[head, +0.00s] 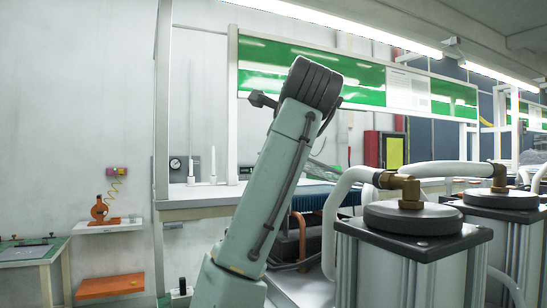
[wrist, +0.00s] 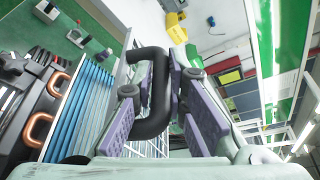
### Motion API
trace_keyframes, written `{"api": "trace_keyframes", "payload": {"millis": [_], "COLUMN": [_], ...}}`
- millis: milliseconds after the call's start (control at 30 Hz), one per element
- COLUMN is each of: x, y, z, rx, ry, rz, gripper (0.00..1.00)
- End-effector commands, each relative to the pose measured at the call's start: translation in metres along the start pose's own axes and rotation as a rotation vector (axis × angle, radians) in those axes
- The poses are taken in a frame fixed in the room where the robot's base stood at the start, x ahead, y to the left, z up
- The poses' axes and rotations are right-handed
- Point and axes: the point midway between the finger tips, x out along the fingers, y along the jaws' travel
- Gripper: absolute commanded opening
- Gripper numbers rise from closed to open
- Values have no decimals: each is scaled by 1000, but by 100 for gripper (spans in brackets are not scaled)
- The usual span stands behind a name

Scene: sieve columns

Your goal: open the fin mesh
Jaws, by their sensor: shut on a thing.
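The blue finned panel (wrist: 85,105), which looks like the fin mesh, stands left of my gripper in the wrist view. A part of the blue fins (head: 345,193) shows behind my arm in the head view. A thick black curved handle (wrist: 152,128) runs between the purple finger pads of my gripper (wrist: 157,85). My gripper is shut on this handle. Whether the handle joins the finned panel is hard to tell, as the pads cover part of it. In the head view my arm hides the gripper.
Copper pipes (wrist: 40,128) stand left of the fins. Canisters with dark lids (head: 412,218) and a thick white hose (head: 338,215) stand close to the right of my arm. A white bench (head: 195,191) lies behind on the left. An orange shelf (head: 110,286) is at lower left.

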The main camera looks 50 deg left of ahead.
Motion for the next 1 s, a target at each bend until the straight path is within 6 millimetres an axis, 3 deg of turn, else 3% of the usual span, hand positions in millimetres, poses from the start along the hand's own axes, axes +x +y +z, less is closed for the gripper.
{"api": "trace_keyframes", "payload": {"millis": [67,300,433,1000], "x": [-2,-4,-3,-2], "y": [-14,-42,-52,-64], "z": [-1,1,1,1], "rx": [-1,251,244,241], "ry": [4,-4,-1,-1], "rz": [-4,96,90,91], "gripper": [0,0,0,0]}}
